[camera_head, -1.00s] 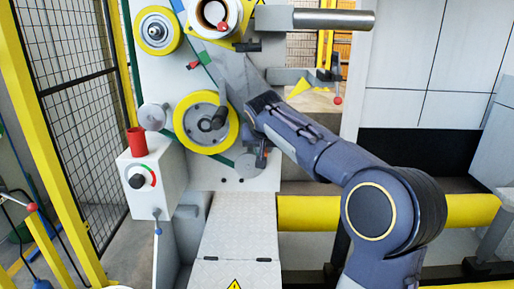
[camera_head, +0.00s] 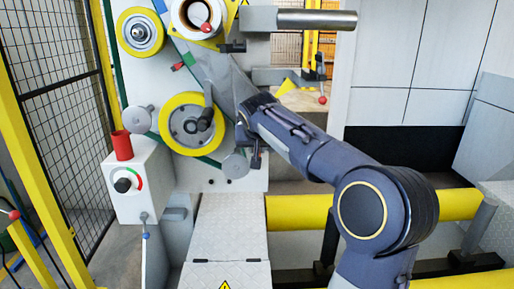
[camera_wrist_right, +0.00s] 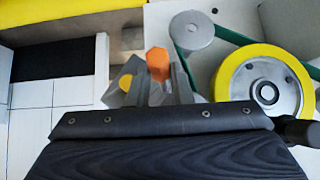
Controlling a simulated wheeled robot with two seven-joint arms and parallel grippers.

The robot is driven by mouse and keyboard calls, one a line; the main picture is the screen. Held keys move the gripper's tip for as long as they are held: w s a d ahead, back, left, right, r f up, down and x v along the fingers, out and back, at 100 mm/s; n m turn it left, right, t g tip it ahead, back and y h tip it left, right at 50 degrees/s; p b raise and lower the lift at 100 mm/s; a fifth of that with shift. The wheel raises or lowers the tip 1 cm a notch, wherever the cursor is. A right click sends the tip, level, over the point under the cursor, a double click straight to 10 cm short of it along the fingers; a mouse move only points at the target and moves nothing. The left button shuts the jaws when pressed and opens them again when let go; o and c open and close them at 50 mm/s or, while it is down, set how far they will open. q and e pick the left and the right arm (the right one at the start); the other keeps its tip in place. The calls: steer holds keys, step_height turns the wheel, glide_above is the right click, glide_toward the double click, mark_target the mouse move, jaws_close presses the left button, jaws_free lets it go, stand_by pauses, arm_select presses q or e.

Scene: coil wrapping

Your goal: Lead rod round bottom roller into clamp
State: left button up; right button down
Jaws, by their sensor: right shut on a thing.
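The bottom roller is a small grey disc (camera_head: 235,165) at the lower right of the yellow wheel, with a green belt at it. It also shows in the right wrist view (camera_wrist_right: 191,30). My right gripper (camera_head: 252,150) is beside the roller, on its right. In the right wrist view my right gripper (camera_wrist_right: 152,84) is shut on an orange piece (camera_wrist_right: 158,62), apparently the rod's end. The rest of the rod is hidden. I cannot tell which part is the clamp. My left gripper is not in view.
The large yellow wheel (camera_head: 193,125) with a dark handle is left of the gripper. A grey cylinder (camera_head: 317,19) juts out above my arm. A control box (camera_head: 140,182) with a red cup (camera_head: 121,146) stands at left. A yellow rail (camera_head: 300,212) runs below my arm.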

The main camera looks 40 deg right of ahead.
steer(key=shift+s+d+r+p, duration=0.3)
steer(key=shift+d+r+p, duration=0.05)
steer(key=shift+r+p, duration=0.4)
steer(key=shift+s+d+r+p, duration=0.35)
steer(key=shift+r+p, duration=0.3)
steer(key=shift+r, duration=0.25)
steer(key=shift+s+d+r+p, duration=0.25)
steer(key=shift+d+r+p, duration=0.1)
steer(key=shift+r+p, duration=0.4)
steer(key=s+d+r+p, duration=0.2)
steer(key=d+r+p, duration=0.1)
steer(key=r+p, duration=0.7)
steer(key=shift+s+r, duration=0.3)
steer(key=shift+r, duration=0.35)
step_height(320, 180, up, 9)
steer(key=s+d+p, duration=0.2)
steer(key=p, duration=0.6)
steer(key=shift+s+d+p, duration=0.15)
steer(key=shift+d+p, duration=0.2)
steer(key=shift+d, duration=0.05)
stand_by(0.4)
steer(key=shift+s+d+f, duration=0.2)
steer(key=shift+s+d, duration=1.4)
steer(key=shift+d, duration=0.3)
steer(key=shift+p, duration=0.35)
